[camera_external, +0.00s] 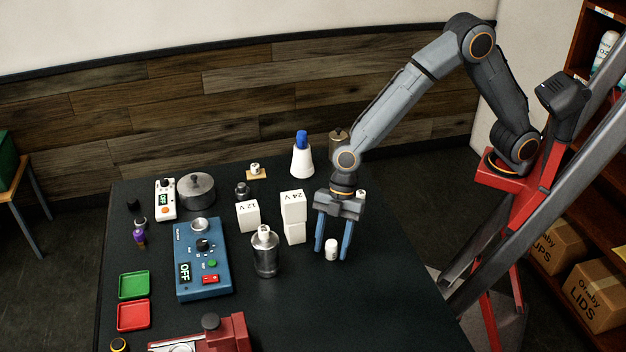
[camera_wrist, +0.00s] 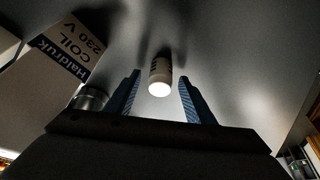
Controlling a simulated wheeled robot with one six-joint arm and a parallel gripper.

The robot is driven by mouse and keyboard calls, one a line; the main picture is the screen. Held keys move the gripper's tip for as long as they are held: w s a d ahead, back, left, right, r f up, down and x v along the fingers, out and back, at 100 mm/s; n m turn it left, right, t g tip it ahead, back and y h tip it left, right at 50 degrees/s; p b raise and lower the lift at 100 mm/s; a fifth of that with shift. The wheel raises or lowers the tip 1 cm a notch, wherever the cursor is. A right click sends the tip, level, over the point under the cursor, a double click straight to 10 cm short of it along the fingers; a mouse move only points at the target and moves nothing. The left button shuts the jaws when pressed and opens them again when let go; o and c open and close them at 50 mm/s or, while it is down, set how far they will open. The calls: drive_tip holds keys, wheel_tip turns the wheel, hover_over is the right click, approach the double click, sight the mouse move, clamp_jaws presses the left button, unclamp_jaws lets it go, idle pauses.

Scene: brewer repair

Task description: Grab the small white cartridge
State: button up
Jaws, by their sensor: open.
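The small white cartridge (camera_external: 331,250) stands upright on the dark table. It also shows in the wrist view (camera_wrist: 160,76), as a pale cylinder with a bright end and some dark marking. My gripper (camera_external: 332,252) points down over the table with its two blue fingers spread, one on each side of the cartridge. In the wrist view my gripper (camera_wrist: 159,98) shows a gap between each finger and the cartridge. The fingers hold nothing.
A metal canister (camera_external: 265,255) stands closer on the left. A blue control box (camera_external: 203,262) lies farther left. The table front right of the canister is clear.

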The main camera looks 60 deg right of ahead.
drive_tip(key=c, duration=1.2)
